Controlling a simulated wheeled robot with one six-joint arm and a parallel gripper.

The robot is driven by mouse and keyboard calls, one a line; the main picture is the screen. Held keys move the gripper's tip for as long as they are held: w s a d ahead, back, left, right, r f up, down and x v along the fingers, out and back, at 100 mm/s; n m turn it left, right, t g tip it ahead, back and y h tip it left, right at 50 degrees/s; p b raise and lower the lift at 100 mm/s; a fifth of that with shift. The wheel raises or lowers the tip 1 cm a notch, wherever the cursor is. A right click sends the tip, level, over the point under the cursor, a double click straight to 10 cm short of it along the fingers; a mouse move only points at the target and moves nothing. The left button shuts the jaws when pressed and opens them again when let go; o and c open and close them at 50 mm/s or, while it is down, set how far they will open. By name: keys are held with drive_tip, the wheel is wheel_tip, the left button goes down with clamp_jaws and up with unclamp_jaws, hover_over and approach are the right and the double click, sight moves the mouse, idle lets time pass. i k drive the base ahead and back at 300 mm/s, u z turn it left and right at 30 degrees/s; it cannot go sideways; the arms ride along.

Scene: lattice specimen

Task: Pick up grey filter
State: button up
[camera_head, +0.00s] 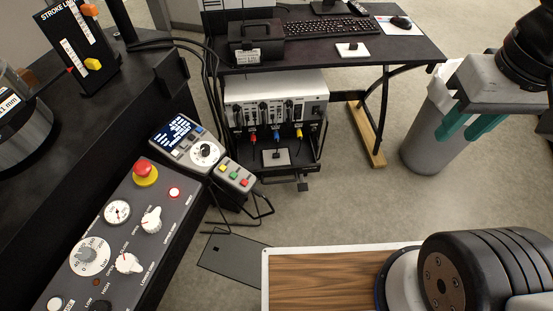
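I cannot pick out a grey filter with certainty in the head view. My gripper (468,127) is at the upper right, with a grey body and two teal fingers. The fingers are apart, and I see nothing held between them. Behind and below it in the picture stands a grey cylindrical bin (422,148) on the floor, partly covered by the gripper.
An instrument rack (275,100) stands underneath. A control console (125,235) with a red button is at left. A dark plate (233,257) lies on the floor.

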sight(271, 159)
drive_tip(key=u, duration=3.95)
drive_tip(key=k, duration=2.1)
drive_tip(key=z, duration=1.75)
drive_tip(key=i, duration=0.5)
drive_tip(key=u, duration=0.1)
